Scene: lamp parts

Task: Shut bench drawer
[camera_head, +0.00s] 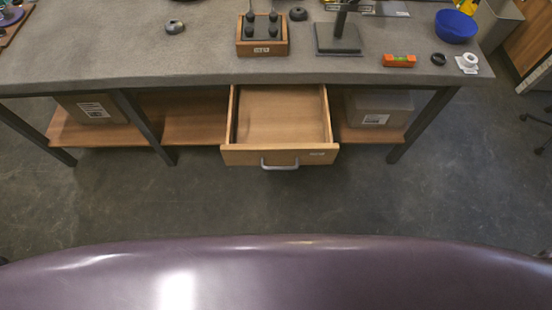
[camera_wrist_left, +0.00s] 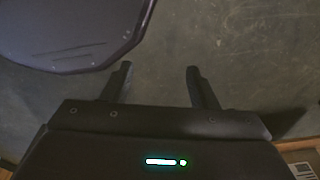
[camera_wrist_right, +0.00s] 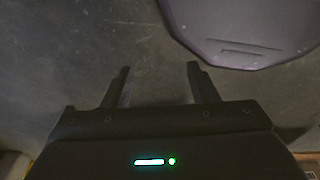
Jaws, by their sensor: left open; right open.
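The bench drawer (camera_head: 280,154) is pulled out from under the grey bench top (camera_head: 200,65). Its wooden inside looks empty, and a grey bar handle (camera_head: 279,164) is on its front face. My left gripper (camera_wrist_left: 158,70) is open and empty above the bare floor in the left wrist view. My right gripper (camera_wrist_right: 158,70) is open and empty above the floor in the right wrist view. Neither gripper shows in the head view, and both are apart from the drawer.
A wooden block with dark pegs (camera_head: 262,48), a dark stand (camera_head: 338,40), an orange level (camera_head: 399,60) and a blue bowl (camera_head: 455,26) are on the bench. Boxes sit on the lower shelf (camera_head: 195,132) either side of the drawer. The floor in front (camera_head: 200,205) is clear.

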